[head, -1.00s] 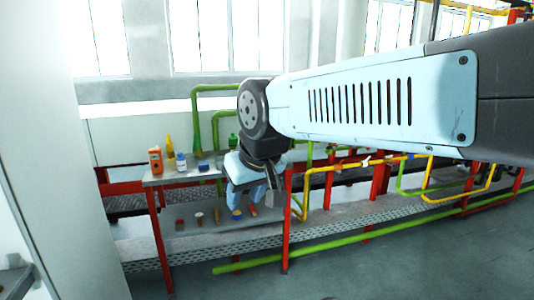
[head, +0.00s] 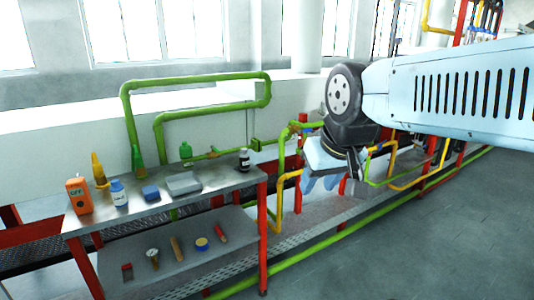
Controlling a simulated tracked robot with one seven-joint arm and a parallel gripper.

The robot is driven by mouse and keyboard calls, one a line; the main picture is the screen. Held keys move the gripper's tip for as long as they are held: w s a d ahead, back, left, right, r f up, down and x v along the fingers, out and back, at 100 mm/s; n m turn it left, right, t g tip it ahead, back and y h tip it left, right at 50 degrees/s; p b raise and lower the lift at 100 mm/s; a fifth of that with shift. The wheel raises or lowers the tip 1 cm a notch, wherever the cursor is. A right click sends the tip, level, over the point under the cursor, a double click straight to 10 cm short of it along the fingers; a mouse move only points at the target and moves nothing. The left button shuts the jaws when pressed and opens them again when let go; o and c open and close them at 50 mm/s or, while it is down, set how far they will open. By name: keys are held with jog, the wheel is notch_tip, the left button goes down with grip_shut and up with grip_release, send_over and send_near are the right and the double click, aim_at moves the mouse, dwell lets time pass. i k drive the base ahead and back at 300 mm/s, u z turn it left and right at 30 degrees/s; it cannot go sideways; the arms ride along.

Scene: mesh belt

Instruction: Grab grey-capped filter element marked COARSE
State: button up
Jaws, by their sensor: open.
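No filter element with a grey cap and a readable COARSE mark can be made out. A small dark cylinder with a pale band (head: 244,160) stands at the right end of the bench top; its marking is too small to read.
Green pipes (head: 195,83) rise behind; yellow pipes (head: 278,205) stand right.

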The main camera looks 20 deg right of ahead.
aim_at(245, 159)
jog(key=u, duration=0.1)
jog(key=i, duration=1.15)
jog(key=u, duration=0.75)
jog(key=k, duration=0.85)
jog(key=u, duration=0.2)
jog(key=i, duration=0.9)
jog(key=z, duration=0.1)
